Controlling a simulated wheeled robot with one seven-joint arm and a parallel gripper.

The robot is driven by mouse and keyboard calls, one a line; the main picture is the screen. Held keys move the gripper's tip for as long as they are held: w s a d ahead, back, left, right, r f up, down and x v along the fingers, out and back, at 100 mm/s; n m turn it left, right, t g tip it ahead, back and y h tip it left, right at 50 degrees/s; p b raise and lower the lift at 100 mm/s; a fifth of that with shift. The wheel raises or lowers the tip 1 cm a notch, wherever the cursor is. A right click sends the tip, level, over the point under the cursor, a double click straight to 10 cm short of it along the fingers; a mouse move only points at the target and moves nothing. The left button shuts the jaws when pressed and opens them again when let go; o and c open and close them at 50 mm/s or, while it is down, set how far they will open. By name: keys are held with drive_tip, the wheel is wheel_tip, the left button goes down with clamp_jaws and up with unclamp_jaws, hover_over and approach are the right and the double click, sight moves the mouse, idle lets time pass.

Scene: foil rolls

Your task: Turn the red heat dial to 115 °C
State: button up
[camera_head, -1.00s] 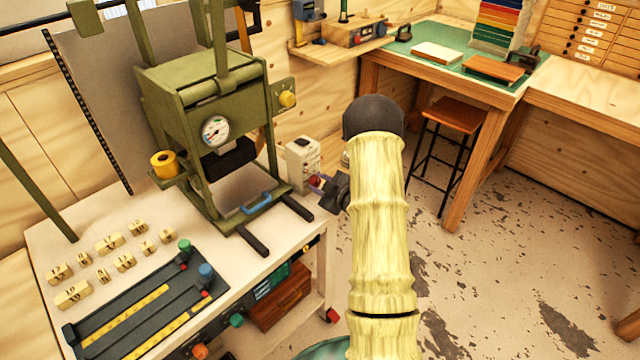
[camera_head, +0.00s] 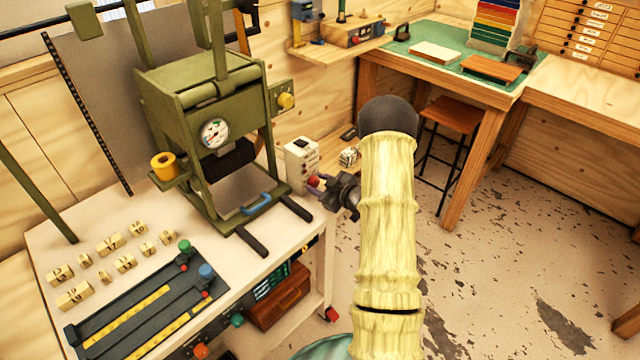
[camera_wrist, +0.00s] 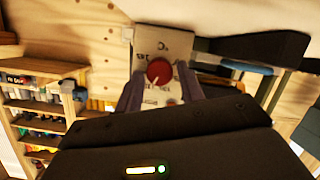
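The red heat dial (camera_wrist: 158,70) is on the front of a pale control box (camera_wrist: 150,98) and fills the middle of the wrist view. A white pointer line on the dial points down and slightly left in that picture; the scale marks are too blurred to read. My gripper (camera_wrist: 162,92) is open, with one purple-grey finger on each side of the dial and visible gaps to it. In the head view the box (camera_head: 300,160) stands on the bench right of the green press, and my gripper (camera_head: 322,183) is at its front; the dial (camera_head: 313,181) shows as a small red spot.
The green press (camera_head: 205,125) with its gauge (camera_head: 214,132) stands close left of the box. Its dark feet and blue handle (camera_head: 257,204) lie near the bench front. Brass type blocks and a black rail fixture (camera_head: 145,310) are further left. Open floor lies to the right.

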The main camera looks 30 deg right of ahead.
drive_tip(key=shift+o, duration=0.9)
drive_tip(key=shift+s+d+r, duration=0.15)
drive_tip(key=shift+s+d, duration=0.1)
drive_tip(key=shift+s, duration=0.2)
drive_tip(key=b+v, duration=0.1)
drive_tip(key=v, duration=1.5)
drive_tip(key=shift+s+b, duration=0.3)
drive_tip(key=shift+w+a, duration=0.1)
